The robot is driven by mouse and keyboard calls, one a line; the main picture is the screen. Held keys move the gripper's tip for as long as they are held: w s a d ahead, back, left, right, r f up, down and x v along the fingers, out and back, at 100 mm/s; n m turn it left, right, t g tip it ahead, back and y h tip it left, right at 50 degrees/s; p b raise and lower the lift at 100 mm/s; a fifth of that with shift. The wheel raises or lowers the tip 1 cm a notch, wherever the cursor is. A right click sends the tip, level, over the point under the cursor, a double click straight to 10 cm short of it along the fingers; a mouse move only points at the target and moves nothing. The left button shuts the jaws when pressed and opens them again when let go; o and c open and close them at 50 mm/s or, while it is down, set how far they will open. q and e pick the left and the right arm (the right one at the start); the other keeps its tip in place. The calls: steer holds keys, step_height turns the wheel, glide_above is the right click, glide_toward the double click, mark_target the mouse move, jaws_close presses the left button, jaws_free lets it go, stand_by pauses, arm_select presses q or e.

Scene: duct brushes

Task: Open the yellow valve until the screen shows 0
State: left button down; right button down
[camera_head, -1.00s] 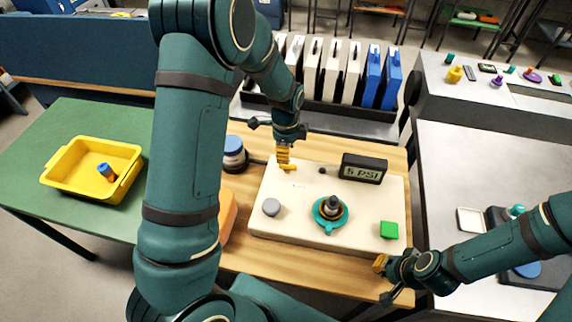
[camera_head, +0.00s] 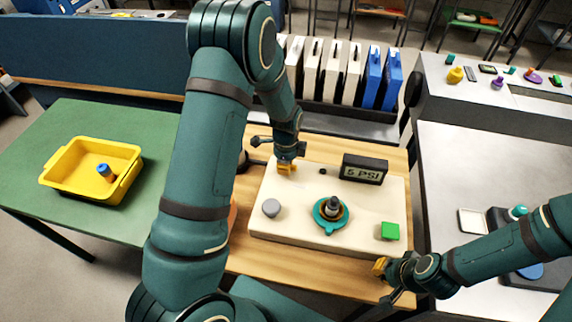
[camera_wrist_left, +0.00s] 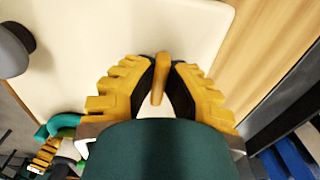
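The yellow valve (camera_wrist_left: 161,80) shows in the left wrist view as a narrow orange-yellow handle on the cream board (camera_head: 262,222). My left gripper (camera_wrist_left: 162,66) has its dark pads against both sides of the handle and is shut on it. In the head view my left gripper (camera_head: 286,168) hides most of the valve at the board's back left. The screen (camera_head: 363,170) at the board's back right reads 5 PSI. My right gripper (camera_head: 380,279) is off the board's front right corner; its finger gap is not clear.
The board carries a grey knob (camera_head: 271,208), a teal-based dark knob (camera_head: 331,209) and a green block (camera_head: 390,231). Cases (camera_head: 372,78) stand in a rack behind. A yellow bin (camera_head: 75,191) sits on the green table at left.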

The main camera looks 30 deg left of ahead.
arm_select(q)
steer(key=shift+n, duration=0.3)
steer(key=n, duration=0.3)
steer(key=shift+s+d+n, duration=0.1)
steer(key=shift+s+n, duration=0.05)
steer(key=shift+n, duration=0.15)
steer(key=n, duration=0.4)
steer(key=shift+s+d+n, duration=0.1)
steer(key=shift+n, duration=0.2)
steer(key=n, duration=0.4)
steer(key=shift+d, duration=0.1)
steer(key=shift+d+n, duration=0.1)
steer(key=shift+n, duration=2)
steer(key=c, duration=1)
jaws_free()
